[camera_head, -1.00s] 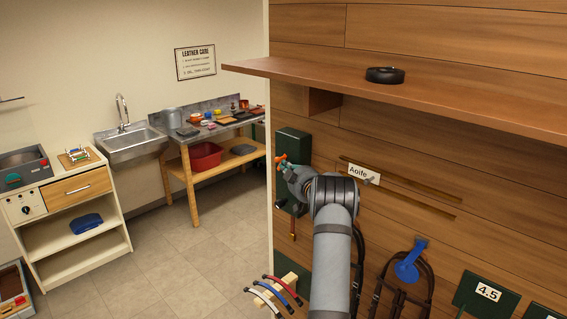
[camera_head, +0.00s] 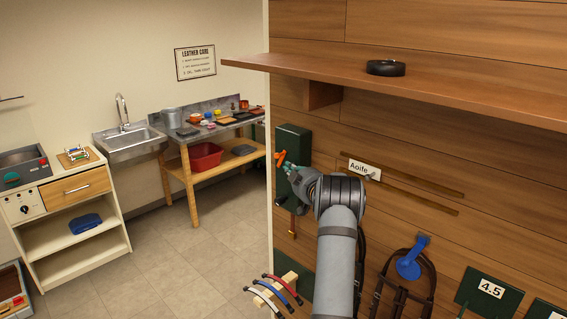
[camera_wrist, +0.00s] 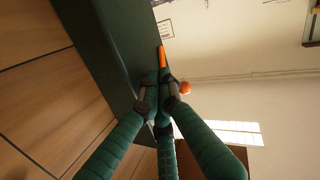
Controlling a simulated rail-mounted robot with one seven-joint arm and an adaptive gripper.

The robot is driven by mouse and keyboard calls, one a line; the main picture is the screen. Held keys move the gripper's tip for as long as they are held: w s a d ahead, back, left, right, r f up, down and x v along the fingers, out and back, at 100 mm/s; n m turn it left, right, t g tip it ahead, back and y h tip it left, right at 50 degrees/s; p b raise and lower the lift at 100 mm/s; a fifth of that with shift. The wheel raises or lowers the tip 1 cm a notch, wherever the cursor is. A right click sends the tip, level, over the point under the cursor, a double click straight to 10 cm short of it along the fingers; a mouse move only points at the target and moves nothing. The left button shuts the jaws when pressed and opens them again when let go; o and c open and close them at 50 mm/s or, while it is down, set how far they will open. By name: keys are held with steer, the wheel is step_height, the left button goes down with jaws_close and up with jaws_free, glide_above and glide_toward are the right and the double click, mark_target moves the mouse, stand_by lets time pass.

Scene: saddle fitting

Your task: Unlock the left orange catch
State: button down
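A dark green box (camera_head: 293,143) is mounted on the wood wall, with orange (camera_head: 280,157) showing at its left edge in the head view. My gripper (camera_head: 287,170) is at the box's front, just below this orange. In the wrist view the box (camera_wrist: 98,45) fills the upper left. A slim orange catch (camera_wrist: 162,57) stands just beyond my fingertips, and a rounded orange part (camera_wrist: 185,88) shows beside the right finger. I cannot tell which is the left catch. My green fingers (camera_wrist: 160,98) converge with their dark tips close together; whether they grip anything is unclear.
A wooden shelf (camera_head: 430,88) with a black ring (camera_head: 386,68) juts out above my arm. A name plate (camera_head: 364,170) is right of my gripper. Blue hook and straps (camera_head: 408,266) hang lower right. The floor to the left is open.

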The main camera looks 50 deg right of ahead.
steer(key=s+f+b, duration=0.1)
steer(key=s+b, duration=0.1)
steer(key=s+f+b, duration=0.2)
steer(key=shift+a, duration=0.15)
stand_by(0.5)
steer(key=shift+r, duration=0.1)
steer(key=shift+s+a+f+p, duration=0.1)
steer(key=shift+s+f+p, duration=0.1)
steer(key=shift+s+f, duration=0.5)
steer(key=shift+s+f+p, duration=0.15)
steer(key=shift+s+f, duration=0.35)
steer(key=shift+s, duration=0.35)
